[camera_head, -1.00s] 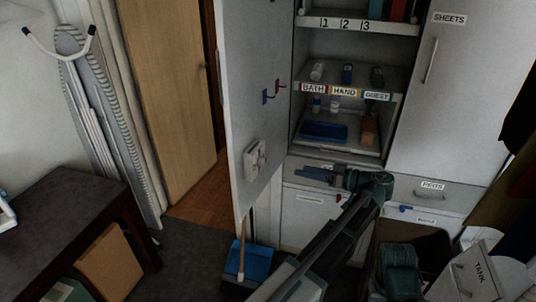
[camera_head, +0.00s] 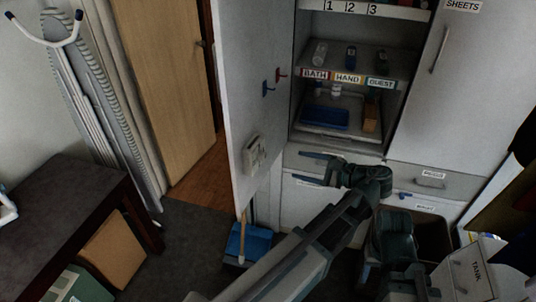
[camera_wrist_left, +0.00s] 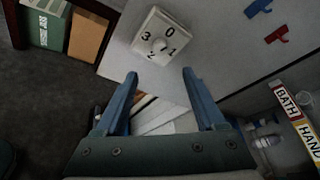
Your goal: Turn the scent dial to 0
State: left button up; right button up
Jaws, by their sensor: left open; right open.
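The scent dial (camera_head: 254,155) is a pale square box on the inner face of the open white door. In the left wrist view the dial (camera_wrist_left: 159,45) shows 0, 1, 2 and 3 around a round knob. I cannot tell which number the knob points at. My left gripper (camera_head: 301,167) is open and empty, right of the dial and apart from it. In the left wrist view its two blue fingers (camera_wrist_left: 160,73) stand apart below the dial. My right gripper (camera_head: 367,274) is low at the right, dark and partly hidden by its own arm.
The open door (camera_head: 243,80) stands left of a cupboard with shelves (camera_head: 345,100). Red and blue hooks (camera_head: 267,88) are above the dial. A blue dustpan (camera_head: 252,243) is below the door. A dark table (camera_head: 60,215) is at left. Grey floor between is clear.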

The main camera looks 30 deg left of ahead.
aim_at(265, 157)
pick_arm(q)
jog(key=b+x, duration=0.3)
jog(key=x, duration=0.9)
jog(key=shift+d+b, duration=0.1)
jog(key=shift+b, duration=0.25)
jog(key=shift+x, duration=0.95)
jog(key=shift+r, duration=0.1)
